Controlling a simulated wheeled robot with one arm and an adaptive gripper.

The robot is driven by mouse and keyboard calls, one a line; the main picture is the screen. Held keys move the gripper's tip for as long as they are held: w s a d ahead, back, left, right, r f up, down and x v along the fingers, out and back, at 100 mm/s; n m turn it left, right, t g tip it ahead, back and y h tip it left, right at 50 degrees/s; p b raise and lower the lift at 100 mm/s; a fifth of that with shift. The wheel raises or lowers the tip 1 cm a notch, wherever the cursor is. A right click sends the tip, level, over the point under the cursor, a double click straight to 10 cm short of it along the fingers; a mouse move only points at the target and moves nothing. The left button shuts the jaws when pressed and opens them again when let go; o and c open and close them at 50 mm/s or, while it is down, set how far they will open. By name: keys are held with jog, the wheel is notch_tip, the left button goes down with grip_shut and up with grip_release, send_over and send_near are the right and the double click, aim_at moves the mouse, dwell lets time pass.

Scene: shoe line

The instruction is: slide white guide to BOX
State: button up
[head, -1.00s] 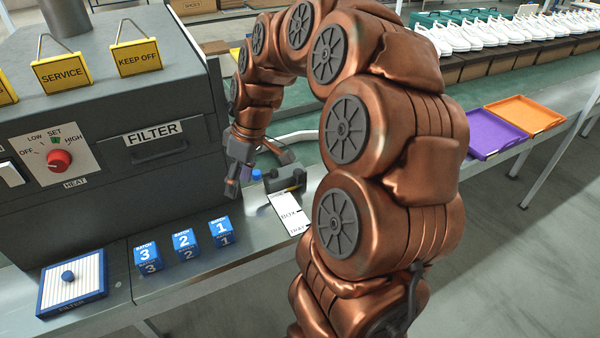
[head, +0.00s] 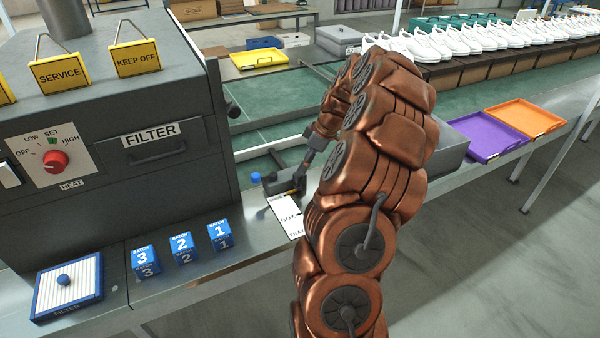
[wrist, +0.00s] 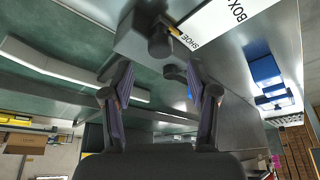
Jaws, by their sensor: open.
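A pale rail (wrist: 75,72), which looks like the white guide, lies over the green belt left of my gripper in the wrist view. In the head view a pale bar (head: 266,151) crosses the belt edge. A dark grey block (head: 282,186) with a round knob (wrist: 160,44) stands beside a white label plate (head: 289,218). The plate reads SHOE and BOX in the wrist view, with a yellow pointer at its SHOE end. My gripper (wrist: 158,75) is open and empty, its fingers pointing towards the block area. In the head view my arm partly hides it.
A blue cap (head: 256,177) stands beside the block. Several blue batch cubes (head: 183,246) and a filter panel (head: 68,285) lie on the metal bench. The heater cabinet (head: 110,195) stands left. Purple (head: 492,143) and orange (head: 525,121) trays lie right.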

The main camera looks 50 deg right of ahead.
aim_at(299, 174)
jog(key=p+x, duration=0.1)
jog(key=x, duration=0.5)
jog(key=shift+a, duration=0.1)
jog(key=shift+c, duration=0.3)
grip_shut()
